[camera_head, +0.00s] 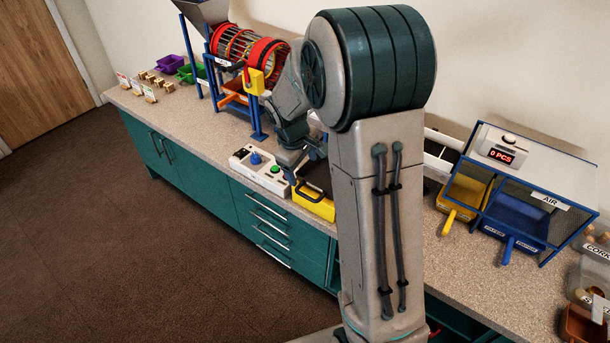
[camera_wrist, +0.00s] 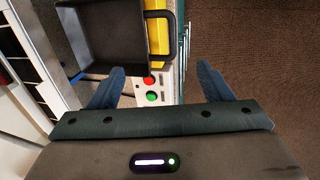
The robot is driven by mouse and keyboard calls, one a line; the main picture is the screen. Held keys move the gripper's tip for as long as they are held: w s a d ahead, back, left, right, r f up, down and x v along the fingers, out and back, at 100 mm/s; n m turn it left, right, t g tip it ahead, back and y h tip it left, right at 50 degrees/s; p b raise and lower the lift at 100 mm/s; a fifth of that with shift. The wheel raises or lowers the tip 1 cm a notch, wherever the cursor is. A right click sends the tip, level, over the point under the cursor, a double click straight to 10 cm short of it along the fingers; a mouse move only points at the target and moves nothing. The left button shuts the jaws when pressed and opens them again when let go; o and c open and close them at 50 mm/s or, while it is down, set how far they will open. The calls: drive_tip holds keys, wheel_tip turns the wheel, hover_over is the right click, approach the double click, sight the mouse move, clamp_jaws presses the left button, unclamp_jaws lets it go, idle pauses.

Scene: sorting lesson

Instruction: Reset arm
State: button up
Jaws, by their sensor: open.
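My gripper (camera_wrist: 158,84) is open, its two blue-grey fingers spread wide with nothing held between them. In the head view my gripper is partly hidden by my own arm, above the worktop near a dark tray with a yellow front (camera_head: 313,205). The wrist view shows the dark tray (camera_wrist: 112,38) beyond the fingers, with a black handle beside its yellow side. A white control panel with a red and a green button (camera_wrist: 151,88) appears between the fingertips; contact with it is not visible.
A white control box with a blue knob (camera_head: 258,170) stands left of the tray. A sorting drum (camera_head: 236,45) stands behind on the speckled worktop (camera_head: 190,110). An air unit with yellow and blue bins (camera_head: 515,220) stands right. The brown floor (camera_head: 110,240) in front is clear.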

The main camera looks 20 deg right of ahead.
drive_tip(key=s+a+r+m, duration=0.1)
drive_tip(key=s+r+m, duration=0.1)
drive_tip(key=s, duration=0.6)
drive_tip(key=s+a+r+m+t+y, duration=0.1)
drive_tip(key=s+r+m, duration=0.1)
drive_tip(key=s+r, duration=0.3)
drive_tip(key=s+a+r+m+y, duration=0.1)
drive_tip(key=s+r+m, duration=0.2)
drive_tip(key=s, duration=0.7)
drive_tip(key=shift+s+a+r, duration=0.2)
drive_tip(key=shift+s+a, duration=0.15)
drive_tip(key=shift+a, duration=0.05)
